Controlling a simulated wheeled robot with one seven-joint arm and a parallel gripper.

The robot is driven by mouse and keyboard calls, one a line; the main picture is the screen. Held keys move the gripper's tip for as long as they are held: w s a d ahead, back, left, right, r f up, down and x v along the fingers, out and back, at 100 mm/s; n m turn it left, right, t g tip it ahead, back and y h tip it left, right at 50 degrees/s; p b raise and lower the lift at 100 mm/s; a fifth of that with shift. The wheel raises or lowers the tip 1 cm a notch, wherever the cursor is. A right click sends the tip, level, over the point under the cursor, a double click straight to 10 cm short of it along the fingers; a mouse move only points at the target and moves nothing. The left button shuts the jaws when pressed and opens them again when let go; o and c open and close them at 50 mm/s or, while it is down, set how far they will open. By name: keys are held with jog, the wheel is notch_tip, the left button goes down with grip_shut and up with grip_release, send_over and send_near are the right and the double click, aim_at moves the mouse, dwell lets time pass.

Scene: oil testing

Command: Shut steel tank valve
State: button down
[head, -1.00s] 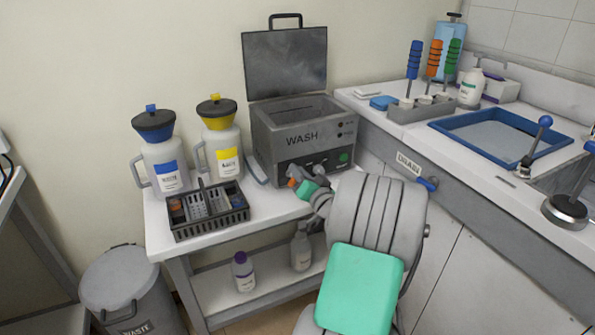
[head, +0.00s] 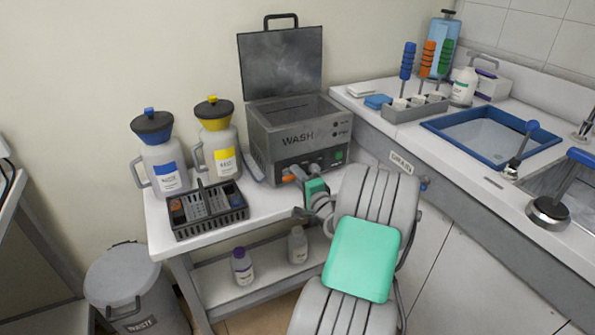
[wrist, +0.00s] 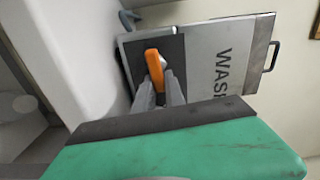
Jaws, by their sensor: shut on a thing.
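The steel tank (head: 305,130) is a grey box marked WASH, with its lid raised, on the white bench. Its orange valve lever (head: 289,179) is low on the front face. In the wrist view the orange lever (wrist: 153,68) stands out from a dark panel on the tank (wrist: 222,70). My gripper (head: 301,180) is at the tank's front, and in the wrist view my gripper (wrist: 159,90) has its two grey fingers shut on either side of the lever's lower part. The fingers and wrist hide part of the valve.
A black basket (head: 208,212) and two jugs with blue (head: 165,168) and yellow (head: 222,158) labels stand left of the tank. A counter with a blue-rimmed basin (head: 490,138) is at right. Bottles stand on the lower shelf (head: 268,270). A waste bin (head: 125,275) is at lower left.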

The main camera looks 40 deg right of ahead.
jog(key=shift+f+m, duration=0.2)
jog(key=shift+m, duration=0.4)
jog(key=c, duration=1.4)
grip_release()
jog(key=v, duration=0.8)
jog(key=shift+r, duration=0.1)
